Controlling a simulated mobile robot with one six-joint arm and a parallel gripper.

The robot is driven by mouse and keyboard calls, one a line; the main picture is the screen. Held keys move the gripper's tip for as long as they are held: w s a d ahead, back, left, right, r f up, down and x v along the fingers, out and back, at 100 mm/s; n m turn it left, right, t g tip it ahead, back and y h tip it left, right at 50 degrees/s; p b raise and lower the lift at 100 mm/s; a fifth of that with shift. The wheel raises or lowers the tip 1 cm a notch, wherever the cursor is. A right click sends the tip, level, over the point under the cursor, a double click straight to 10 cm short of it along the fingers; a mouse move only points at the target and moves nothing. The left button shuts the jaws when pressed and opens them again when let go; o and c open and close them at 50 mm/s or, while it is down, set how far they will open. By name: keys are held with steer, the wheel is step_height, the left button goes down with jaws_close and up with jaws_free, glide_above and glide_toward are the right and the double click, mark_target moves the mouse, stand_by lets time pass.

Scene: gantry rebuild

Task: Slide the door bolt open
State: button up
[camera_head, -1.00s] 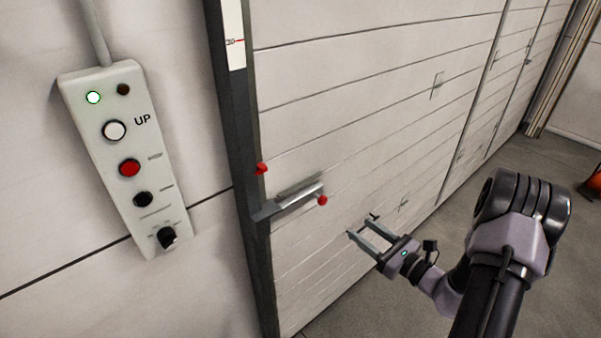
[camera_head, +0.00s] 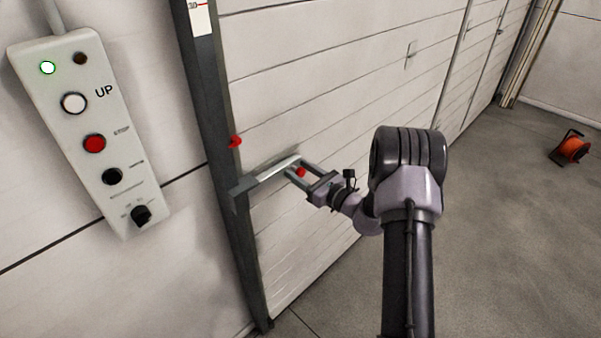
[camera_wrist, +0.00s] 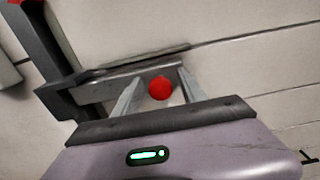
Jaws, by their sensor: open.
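The door bolt (camera_head: 268,172) is a grey metal bar on the white panelled door (camera_head: 330,90). Its left end reaches the dark door post (camera_head: 213,120). A red knob (camera_head: 300,172) sits near the bolt's right end. My gripper (camera_head: 295,168) is open at the knob, with one finger on each side of it. In the wrist view the red knob (camera_wrist: 160,88) shows between the two fingers, and the bolt (camera_wrist: 120,84) runs left behind them into the dark post. I cannot tell whether either finger touches the knob.
A second red knob (camera_head: 235,141) is on the post above the bolt. A control box (camera_head: 90,130) with buttons hangs on the wall at left.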

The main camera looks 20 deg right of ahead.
jaws_close()
stand_by(1.4)
